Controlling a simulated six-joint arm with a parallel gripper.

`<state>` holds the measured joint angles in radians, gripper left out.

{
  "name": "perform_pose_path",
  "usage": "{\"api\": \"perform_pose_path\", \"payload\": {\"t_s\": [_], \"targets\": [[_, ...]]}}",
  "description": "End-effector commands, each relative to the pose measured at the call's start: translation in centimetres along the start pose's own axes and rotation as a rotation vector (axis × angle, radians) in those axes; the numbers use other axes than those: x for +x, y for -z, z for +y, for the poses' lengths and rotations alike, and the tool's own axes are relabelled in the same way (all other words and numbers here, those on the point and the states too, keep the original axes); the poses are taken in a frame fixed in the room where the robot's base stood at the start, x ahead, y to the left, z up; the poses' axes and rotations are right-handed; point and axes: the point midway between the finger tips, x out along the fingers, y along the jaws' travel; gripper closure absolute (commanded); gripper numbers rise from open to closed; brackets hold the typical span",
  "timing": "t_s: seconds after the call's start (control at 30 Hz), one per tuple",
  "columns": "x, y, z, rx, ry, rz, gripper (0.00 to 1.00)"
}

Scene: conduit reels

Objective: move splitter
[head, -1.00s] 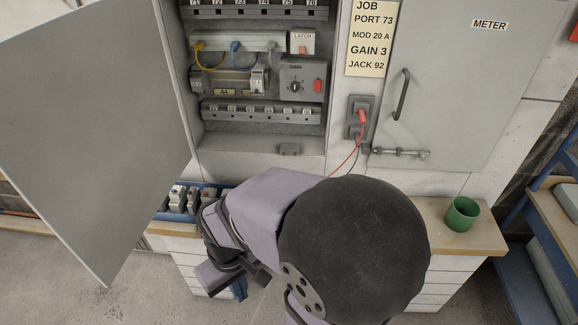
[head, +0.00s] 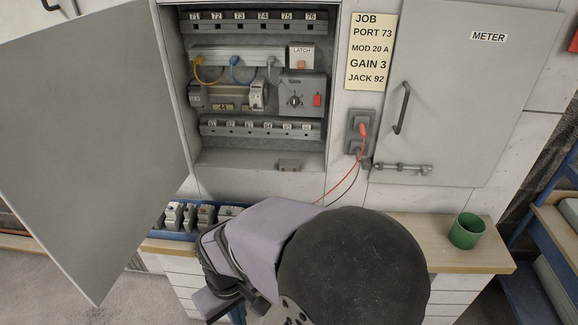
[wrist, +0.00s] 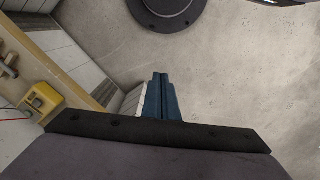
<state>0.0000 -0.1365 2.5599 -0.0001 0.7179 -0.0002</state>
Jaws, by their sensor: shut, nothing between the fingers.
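I cannot tell for sure which part is the splitter. A pale bar (head: 222,54) with yellow, blue and white leads plugged into it sits in the open cabinet. Below it a rail (head: 205,97) carries a pale module (head: 257,96). Numbered ports 71 to 76 (head: 250,23) run along the top, and another numbered jack row (head: 262,130) lies lower. My gripper's blue fingers (wrist: 160,98) are shut and empty, pointing over the floor in the wrist view. In the head view my arm mostly hides the gripper (head: 238,312), which is low in front of the bench, well away from the cabinet's parts.
A blue tray (head: 171,236) with several modules sits on the bench, partly behind my arm. A green cup (head: 467,231) stands at the bench's right end. The cabinet door (head: 95,150) hangs open at left. Red and black leads run from a wall socket (head: 360,130) beside the job card (head: 370,50).

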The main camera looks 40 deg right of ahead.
Motion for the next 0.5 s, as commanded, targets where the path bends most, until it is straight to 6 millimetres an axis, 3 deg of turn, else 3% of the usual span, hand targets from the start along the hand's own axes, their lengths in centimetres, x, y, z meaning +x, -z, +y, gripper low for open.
{"api": "perform_pose_path", "payload": {"t_s": [0.37,0.4,0.5], "targets": [[0.01,-0.01,0.00,0.000,0.000,0.000,1.00],[0.01,-0.01,0.00,0.000,0.000,0.000,0.98],[-0.12,-0.01,0.06,0.003,0.000,0.000,0.74]]}}
